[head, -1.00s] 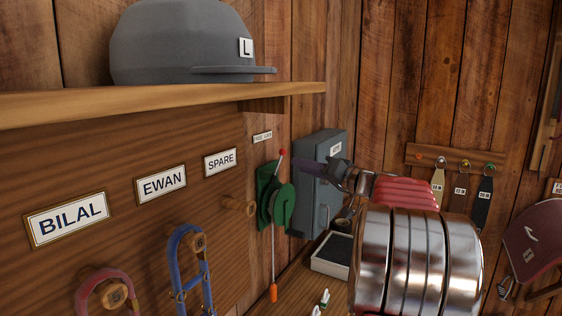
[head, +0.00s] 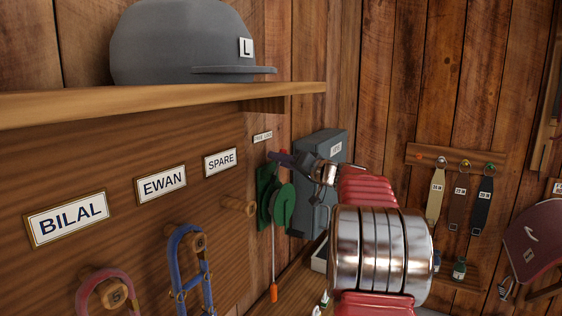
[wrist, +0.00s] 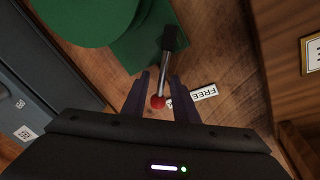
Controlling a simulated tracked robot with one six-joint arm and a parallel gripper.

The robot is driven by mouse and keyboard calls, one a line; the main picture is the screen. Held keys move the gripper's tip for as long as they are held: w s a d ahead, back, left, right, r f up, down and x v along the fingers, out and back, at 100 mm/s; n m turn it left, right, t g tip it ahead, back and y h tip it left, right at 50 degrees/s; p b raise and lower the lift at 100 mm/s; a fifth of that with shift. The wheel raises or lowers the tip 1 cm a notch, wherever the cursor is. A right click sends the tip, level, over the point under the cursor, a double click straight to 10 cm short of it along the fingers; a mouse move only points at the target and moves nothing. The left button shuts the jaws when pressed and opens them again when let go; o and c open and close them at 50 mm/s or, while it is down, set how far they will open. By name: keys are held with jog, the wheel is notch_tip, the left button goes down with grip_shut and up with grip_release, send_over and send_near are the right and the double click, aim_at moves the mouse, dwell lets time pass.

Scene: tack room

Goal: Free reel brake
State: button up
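The green reel (head: 283,208) is on the wooden board, left of the grey box. It also shows at the top of the wrist view (wrist: 90,18). Its metal brake lever (wrist: 166,62) ends in a red knob (wrist: 158,102). A small white label (wrist: 203,92) reading "FREE" lies beside the knob; its other end is hidden behind a finger. My gripper (wrist: 159,84) is open, with one dark finger on each side of the lever and a gap showing around the knob. In the head view my gripper (head: 278,157) covers most of the lever.
A cord with an orange handle (head: 273,293) hangs below the reel. The grey box (head: 325,170) stands close to the right. A wooden shelf (head: 150,103) with a grey cap (head: 185,45) runs above left. A wooden peg (head: 240,206) sticks out left of the reel.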

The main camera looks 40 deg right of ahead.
jog(key=shift+c, duration=0.2)
grip_shut()
jog(key=shift+d, duration=0.1)
dwell(1.0)
